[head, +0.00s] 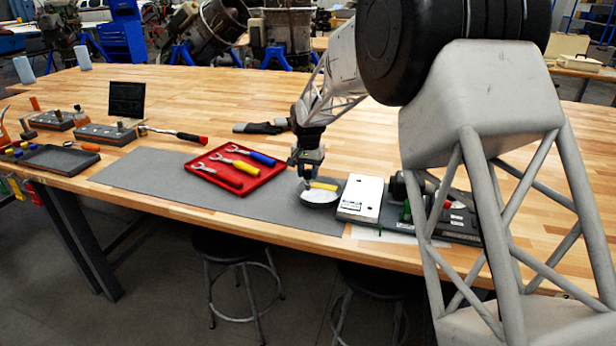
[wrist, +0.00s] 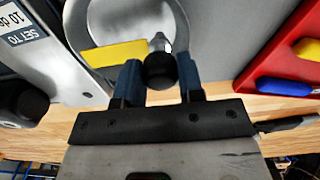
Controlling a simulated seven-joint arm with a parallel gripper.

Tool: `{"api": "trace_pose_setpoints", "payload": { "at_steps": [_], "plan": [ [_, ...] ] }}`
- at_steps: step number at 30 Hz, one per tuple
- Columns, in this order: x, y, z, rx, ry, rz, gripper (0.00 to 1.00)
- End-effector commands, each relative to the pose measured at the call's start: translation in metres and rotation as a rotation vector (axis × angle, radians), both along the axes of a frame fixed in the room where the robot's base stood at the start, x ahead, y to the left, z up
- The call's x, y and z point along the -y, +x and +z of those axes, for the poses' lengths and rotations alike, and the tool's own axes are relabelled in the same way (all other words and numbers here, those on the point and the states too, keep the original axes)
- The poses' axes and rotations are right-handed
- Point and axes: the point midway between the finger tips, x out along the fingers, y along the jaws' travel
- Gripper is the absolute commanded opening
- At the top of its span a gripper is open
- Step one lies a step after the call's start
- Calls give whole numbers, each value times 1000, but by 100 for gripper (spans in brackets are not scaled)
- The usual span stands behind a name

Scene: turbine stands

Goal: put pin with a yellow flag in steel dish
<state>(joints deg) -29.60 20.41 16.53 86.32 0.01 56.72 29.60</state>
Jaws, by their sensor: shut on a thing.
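My gripper (head: 306,168) is above the steel dish (head: 318,197) at the front of the grey mat. In the wrist view my gripper (wrist: 160,88) is shut on the dark round head of the pin (wrist: 160,70). The pin's yellow flag (wrist: 114,53) sticks out to the left of the fingers, and it also shows in the head view (head: 323,186). The pin's pale tip points into the dish (wrist: 108,14). Whether the tip touches the dish bottom cannot be told.
A red tray (head: 247,188) with wrenches lies left of the dish. A white box (head: 361,198) stands close on its right, with a dark fixture (head: 457,222) beyond. The mat (head: 150,176) is clear at left.

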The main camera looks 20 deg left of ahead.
Motion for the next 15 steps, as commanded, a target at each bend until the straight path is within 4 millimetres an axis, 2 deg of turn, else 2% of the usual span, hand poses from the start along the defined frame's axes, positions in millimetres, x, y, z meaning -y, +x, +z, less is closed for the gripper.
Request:
{"api": "trace_pose_setpoints", "payload": {
  "at_steps": [6,15],
  "plan": [
    [0,0,-16,1,0,0,0],
    [0,0,-17,0,0,0,0]
  ]
}}
